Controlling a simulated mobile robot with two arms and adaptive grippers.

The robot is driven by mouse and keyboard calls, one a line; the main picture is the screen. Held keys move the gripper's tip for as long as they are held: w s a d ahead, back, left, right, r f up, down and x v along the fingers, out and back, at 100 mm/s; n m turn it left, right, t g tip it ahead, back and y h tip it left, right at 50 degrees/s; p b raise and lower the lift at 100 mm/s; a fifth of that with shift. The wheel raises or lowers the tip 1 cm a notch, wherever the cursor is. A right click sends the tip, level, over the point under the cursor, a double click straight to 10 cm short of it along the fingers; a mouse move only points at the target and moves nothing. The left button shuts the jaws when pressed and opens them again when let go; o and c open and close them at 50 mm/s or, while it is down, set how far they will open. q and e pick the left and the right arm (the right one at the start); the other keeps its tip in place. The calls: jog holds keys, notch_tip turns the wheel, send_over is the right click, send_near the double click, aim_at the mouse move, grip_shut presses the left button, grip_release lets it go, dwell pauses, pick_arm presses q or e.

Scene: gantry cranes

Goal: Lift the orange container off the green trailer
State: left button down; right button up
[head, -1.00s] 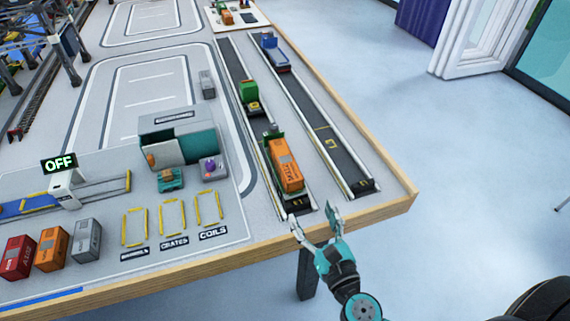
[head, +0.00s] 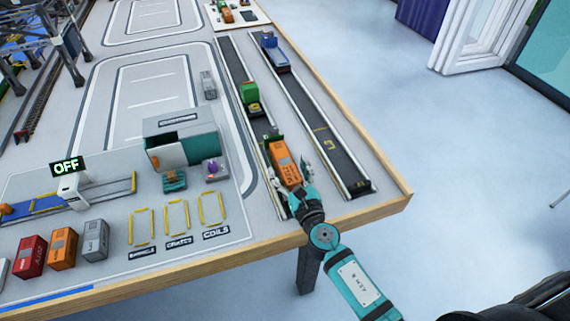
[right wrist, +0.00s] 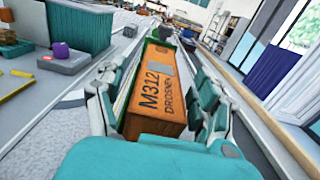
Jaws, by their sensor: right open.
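The orange container (head: 284,160) sits on the green trailer (head: 268,143) in the left road lane near the table's front edge. It also shows in the right wrist view (right wrist: 157,95), with lettering on its top. My right gripper (head: 288,183) is open, with its fingers on either side of the container's near end. In the right wrist view one finger is left and one right of the container; I cannot tell whether they touch it. Most of the trailer is hidden under the container. My left gripper is not in view.
A green truck (head: 250,92) stands farther up the same lane. A blue truck (head: 274,55) stands in the right lane. A grey and teal shed (head: 183,140) stands left of the lane. Red, orange and grey containers (head: 62,248) stand at the front left.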

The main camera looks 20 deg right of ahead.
jog(key=shift+w+a+f, duration=0.1)
jog(key=shift+w, duration=1)
jog(key=shift+s, duration=0.1)
jog(key=c, duration=1.3)
